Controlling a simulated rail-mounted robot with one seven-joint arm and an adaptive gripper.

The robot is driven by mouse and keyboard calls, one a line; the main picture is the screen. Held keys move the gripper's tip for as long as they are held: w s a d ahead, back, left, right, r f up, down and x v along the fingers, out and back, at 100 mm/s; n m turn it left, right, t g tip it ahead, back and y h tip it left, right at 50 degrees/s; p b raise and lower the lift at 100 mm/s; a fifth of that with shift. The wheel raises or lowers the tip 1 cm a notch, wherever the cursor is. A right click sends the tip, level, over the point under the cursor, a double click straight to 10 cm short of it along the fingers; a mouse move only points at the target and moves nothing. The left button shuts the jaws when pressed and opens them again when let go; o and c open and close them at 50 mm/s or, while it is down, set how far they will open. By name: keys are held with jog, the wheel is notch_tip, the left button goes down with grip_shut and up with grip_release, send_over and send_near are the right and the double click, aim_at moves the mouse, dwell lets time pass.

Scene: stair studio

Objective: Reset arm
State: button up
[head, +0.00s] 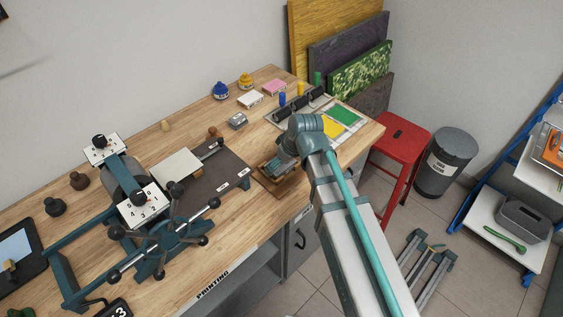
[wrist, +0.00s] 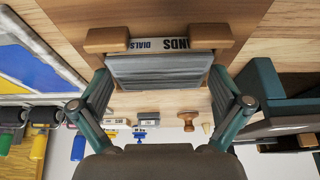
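My gripper (wrist: 160,85) is low over a small wooden tray (head: 262,180) near the front edge of the wooden bench, in the head view. In the wrist view its two teal fingers stand wide apart, on either side of a grey ribbed block (wrist: 160,68). I cannot tell whether the fingers touch the block. The arm hides part of the tray in the head view.
A teal press (head: 140,205) with a spoked wheel stands left of my gripper. A rack with rollers (head: 300,105) and colour sheets (head: 334,126) lie at the back right. A red stool (head: 401,133) and a grey bin (head: 447,165) stand beyond the bench.

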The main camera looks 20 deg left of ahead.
jog(key=shift+r, duration=0.1)
jog(key=shift+r+p, duration=2.75)
jog(key=shift+r, duration=1.2)
